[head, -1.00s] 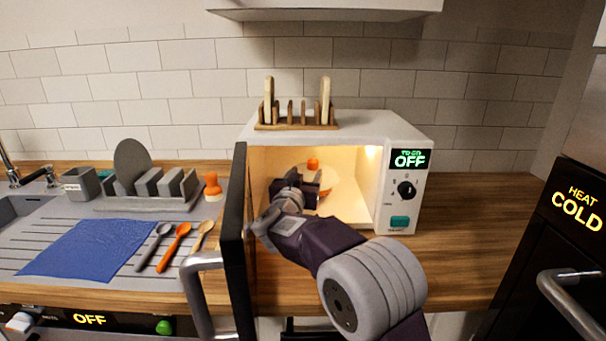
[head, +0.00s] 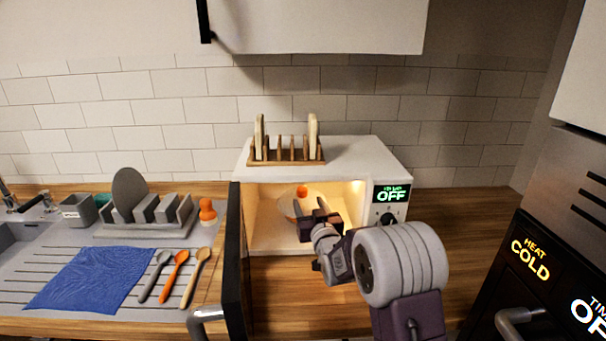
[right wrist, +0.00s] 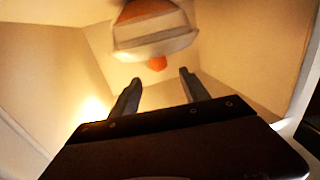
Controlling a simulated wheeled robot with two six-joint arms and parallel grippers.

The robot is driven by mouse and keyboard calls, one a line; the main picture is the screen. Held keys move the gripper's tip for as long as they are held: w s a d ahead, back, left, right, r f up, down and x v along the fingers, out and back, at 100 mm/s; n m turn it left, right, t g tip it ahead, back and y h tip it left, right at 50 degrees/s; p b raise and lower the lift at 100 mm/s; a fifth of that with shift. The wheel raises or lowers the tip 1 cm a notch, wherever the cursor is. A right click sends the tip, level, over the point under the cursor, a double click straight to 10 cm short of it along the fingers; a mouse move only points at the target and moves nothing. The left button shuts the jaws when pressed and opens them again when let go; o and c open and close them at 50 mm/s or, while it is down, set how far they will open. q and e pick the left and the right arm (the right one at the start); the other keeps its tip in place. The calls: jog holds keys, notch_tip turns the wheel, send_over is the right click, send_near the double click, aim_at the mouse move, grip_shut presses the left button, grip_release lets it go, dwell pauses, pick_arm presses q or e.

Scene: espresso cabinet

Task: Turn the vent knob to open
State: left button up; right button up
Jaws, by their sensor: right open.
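A pale covered dish (head: 288,207) with a small orange knob (head: 301,191) on top sits inside the open, lit microwave (head: 352,155). In the right wrist view the dish (right wrist: 155,42) is near the top centre, with the small orange knob (right wrist: 157,63) below its rim. The knob's open or closed setting cannot be read. My right gripper (head: 318,220) is open and empty at the microwave's mouth, in front and to the right of the dish. In the right wrist view its two fingers (right wrist: 160,77) point towards the knob, apart from it. My left gripper is out of view.
The dark microwave door (head: 236,260) stands open at the left of the cavity. A wooden toast rack (head: 287,155) is on top. The control panel (head: 391,195) reads OFF. Spoons and a blue cloth (head: 90,279) lie on the left. The counter at right is clear.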

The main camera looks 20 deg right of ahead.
aim_at(304, 193)
jog(key=shift+d, duration=0.15)
jog(key=shift+w, duration=0.25)
jog(key=w+p, duration=0.2)
jog(key=p, duration=0.1)
jog(key=w+p, duration=0.1)
jog(key=w, duration=0.1)
jog(key=shift+w+d+r, duration=0.1)
jog(key=shift+r, duration=0.25)
jog(key=w, duration=0.2)
jog(key=w+f, duration=0.1)
jog(key=w, duration=0.1)
jog(key=shift+w+d, duration=0.15)
jog(key=shift+w, duration=0.15)
jog(key=shift+r, duration=0.1)
grip_shut()
